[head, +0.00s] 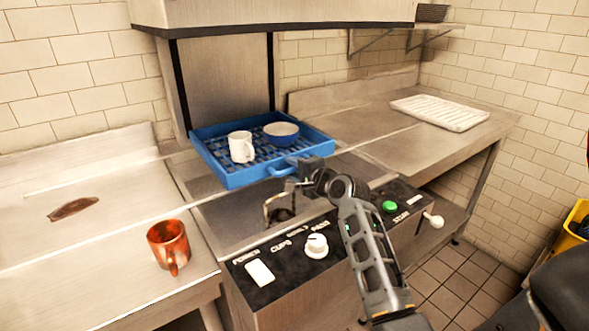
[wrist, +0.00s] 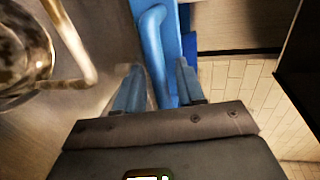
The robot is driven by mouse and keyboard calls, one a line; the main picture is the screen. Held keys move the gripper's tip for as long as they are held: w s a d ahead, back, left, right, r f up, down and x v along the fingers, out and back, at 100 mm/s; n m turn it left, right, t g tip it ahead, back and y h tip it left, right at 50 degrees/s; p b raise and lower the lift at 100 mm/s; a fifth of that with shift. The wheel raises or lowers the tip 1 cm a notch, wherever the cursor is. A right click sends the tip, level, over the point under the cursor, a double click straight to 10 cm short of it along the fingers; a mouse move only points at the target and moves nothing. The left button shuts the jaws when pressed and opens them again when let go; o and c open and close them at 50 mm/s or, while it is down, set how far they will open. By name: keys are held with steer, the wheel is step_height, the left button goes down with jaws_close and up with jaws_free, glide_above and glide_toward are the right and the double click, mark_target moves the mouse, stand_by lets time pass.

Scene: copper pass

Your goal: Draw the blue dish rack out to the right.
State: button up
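The blue dish rack (head: 215,172) sits level on the steel counter, under the raised hood. A white mug (head: 241,147) and a blue bowl (head: 281,132) are inside it. Its looped handle (head: 284,168) sticks out on the near side. My gripper (head: 297,178) is at this handle. In the wrist view, the blue handle (wrist: 152,35) runs between my two fingers (wrist: 160,88), which lie close along both sides.
The control panel (head: 318,245) with knob and buttons is in front. A white ribbed tray (head: 440,113) lies on the far right counter; counter between rack and tray is clear.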

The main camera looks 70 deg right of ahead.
jaws_close()
stand_by(0.5)
steer(key=shift+f, duration=0.1)
